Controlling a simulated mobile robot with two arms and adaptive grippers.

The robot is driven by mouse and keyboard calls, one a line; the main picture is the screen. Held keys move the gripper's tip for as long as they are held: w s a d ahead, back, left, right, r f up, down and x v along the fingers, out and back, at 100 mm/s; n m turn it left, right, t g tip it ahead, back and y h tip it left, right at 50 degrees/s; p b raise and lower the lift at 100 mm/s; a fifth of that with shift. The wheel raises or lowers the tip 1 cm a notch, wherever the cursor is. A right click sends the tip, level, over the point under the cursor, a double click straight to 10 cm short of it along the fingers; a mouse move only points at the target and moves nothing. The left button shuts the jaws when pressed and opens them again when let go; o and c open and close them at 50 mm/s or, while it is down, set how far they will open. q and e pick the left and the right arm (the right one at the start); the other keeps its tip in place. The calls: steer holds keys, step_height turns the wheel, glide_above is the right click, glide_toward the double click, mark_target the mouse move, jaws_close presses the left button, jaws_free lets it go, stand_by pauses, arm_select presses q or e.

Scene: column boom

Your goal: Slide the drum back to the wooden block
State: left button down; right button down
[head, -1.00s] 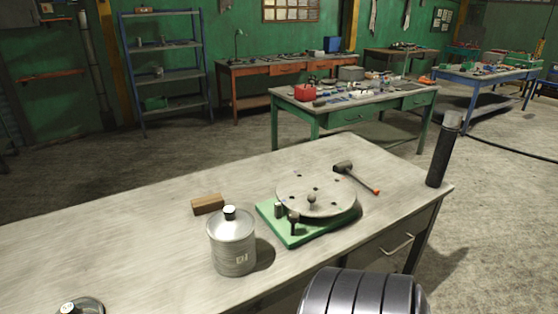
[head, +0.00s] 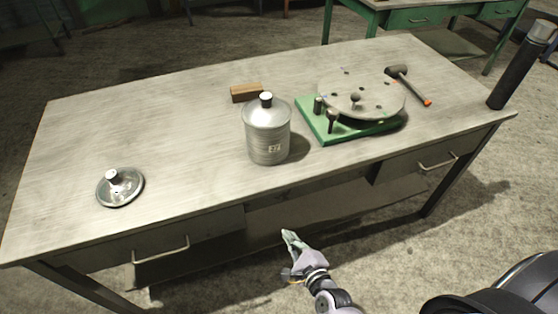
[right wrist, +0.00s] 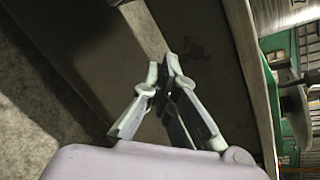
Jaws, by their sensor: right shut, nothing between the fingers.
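The drum (head: 267,137), a grey metal can with a black-and-white knob on top, stands upright on the workbench. The wooden block (head: 246,92) lies behind it and slightly left, with bare tabletop between them. My right gripper (head: 288,235) is in front of the bench, lower in the picture than its front edge and apart from the drum. Its fingertips (right wrist: 165,76) are together and empty in the right wrist view. My left gripper is not in view.
A green-based turntable (head: 352,112) with upright pins stands right of the drum, a hammer (head: 408,85) behind it. A round metal lid (head: 120,187) lies at the left on the workbench (head: 180,130). A dark cylinder (head: 520,70) stands at the right corner. The back left tabletop is clear.

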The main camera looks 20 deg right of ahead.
mark_target(274, 153)
steer(key=w+d+r+m+t+h, duration=0.1)
steer(key=w+r+m+t, duration=0.1)
steer(key=r+m, duration=0.4)
steer(key=w+d+r+m+t+h, duration=0.1)
steer(key=r+m+t, duration=0.1)
steer(key=r+m, duration=0.5)
steer(key=w+p, duration=0.1)
steer(key=w, duration=0.3)
steer(key=w+r+n+p, duration=0.1)
steer(key=w, duration=0.3)
steer(key=w+r+n+p, duration=0.1)
steer(key=w, duration=0.3)
steer(key=shift+w+a, duration=0.25)
steer(key=shift+w, duration=0.75)
